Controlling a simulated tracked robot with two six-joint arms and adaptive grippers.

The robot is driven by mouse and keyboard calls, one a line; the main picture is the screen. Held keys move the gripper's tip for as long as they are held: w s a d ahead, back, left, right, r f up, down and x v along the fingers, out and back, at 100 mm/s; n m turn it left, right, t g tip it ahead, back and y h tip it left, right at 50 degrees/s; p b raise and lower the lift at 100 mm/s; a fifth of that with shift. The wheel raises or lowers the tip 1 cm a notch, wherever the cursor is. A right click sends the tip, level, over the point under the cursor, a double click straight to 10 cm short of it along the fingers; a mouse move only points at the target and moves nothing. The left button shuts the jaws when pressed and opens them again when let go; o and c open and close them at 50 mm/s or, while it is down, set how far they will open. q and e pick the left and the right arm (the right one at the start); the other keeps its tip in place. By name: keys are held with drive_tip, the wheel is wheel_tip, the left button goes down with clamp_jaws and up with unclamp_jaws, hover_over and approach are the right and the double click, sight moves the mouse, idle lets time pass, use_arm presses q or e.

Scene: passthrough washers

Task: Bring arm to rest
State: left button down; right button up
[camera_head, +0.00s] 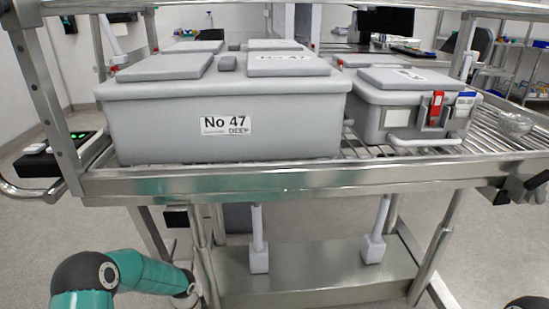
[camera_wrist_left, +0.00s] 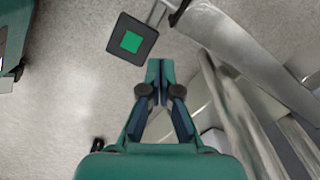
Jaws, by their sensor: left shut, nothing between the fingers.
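My left arm (camera_head: 125,275) comes in at the bottom left of the head view, low and below the cart's shelf edge. Its gripper is not clear there. In the left wrist view my left gripper (camera_wrist_left: 159,72) has its fingertips together, with nothing between them. It is over grey floor, beside the metal frame. My right gripper is not in view. Only a dark rounded piece shows at the bottom right corner of the head view.
A steel cart (camera_head: 300,179) carries a large grey container (camera_head: 170,135) marked No 47 and a smaller one (camera_head: 370,112) with red and blue tags. A black square with a green centre (camera_wrist_left: 131,42) lies ahead of the left fingertips. Metal legs (camera_wrist_left: 245,65) stand close right.

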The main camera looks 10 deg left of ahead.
use_arm(q)
drive_tip(key=s+d+f+n+h, duration=0.15)
drive_tip(key=s+d+n, duration=0.35)
drive_tip(key=s+d, duration=0.5)
drive_tip(key=s+d+n+h, duration=0.3)
drive_tip(key=s+d+n, duration=0.2)
drive_tip(key=s+d, duration=0.5)
wheel_tip(320, 180, up, 33)
drive_tip(key=a+n+p, duration=0.1)
drive_tip(key=a+p, duration=0.1)
drive_tip(key=p, duration=3.1)
drive_tip(key=shift+a+f+n+t, duration=0.15)
drive_tip(key=shift+n+t, duration=0.15)
drive_tip(key=shift+y, duration=0.25)
